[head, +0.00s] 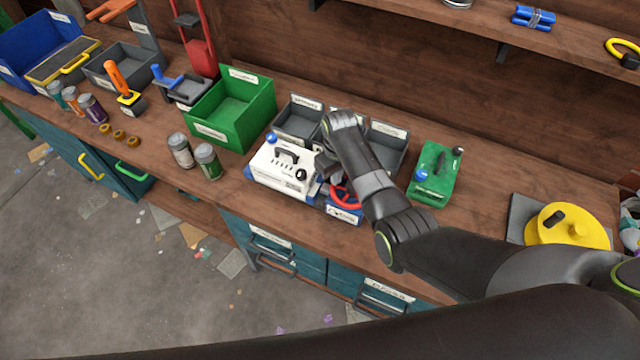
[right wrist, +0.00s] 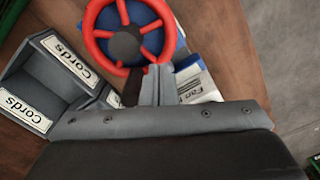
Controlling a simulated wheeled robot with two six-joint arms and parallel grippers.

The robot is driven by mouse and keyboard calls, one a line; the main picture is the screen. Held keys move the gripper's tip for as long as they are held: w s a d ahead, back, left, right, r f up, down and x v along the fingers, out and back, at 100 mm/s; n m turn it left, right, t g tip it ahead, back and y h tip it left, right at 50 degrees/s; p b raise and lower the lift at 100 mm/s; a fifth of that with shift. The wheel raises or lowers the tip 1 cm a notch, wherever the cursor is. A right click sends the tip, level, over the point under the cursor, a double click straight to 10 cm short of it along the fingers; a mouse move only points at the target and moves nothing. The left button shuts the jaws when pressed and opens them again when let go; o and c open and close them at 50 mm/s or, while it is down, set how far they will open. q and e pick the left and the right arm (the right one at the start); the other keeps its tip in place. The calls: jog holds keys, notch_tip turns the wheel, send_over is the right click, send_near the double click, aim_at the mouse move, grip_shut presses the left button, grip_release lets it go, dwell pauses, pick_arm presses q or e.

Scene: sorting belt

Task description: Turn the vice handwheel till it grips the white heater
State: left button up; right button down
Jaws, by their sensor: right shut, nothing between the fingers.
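The white heater (head: 280,168), with a black handle and a blue knob on top, stands on the workbench at the blue vice (head: 346,215). Its white labelled side shows partly in the right wrist view (right wrist: 203,88). The vice's red handwheel (head: 346,196) is partly hidden by my right arm in the head view. In the right wrist view the handwheel (right wrist: 93,37) shows red spokes and a dark hub. My right gripper (right wrist: 157,72) is shut and empty, its fingertips at the wheel's rim; I cannot tell whether they touch it. My left gripper is not in view.
Grey bins labelled Cords (right wrist: 25,108) stand behind the vice. A green bin (head: 262,122) is left of them, and a green device (head: 432,180) stands to the right. Two cans (head: 207,162) stand left of the heater. A yellow round object (head: 585,232) lies far right.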

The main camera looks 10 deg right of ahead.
jog(key=shift+r+p, duration=1.3)
jog(key=shift+r, duration=3.2)
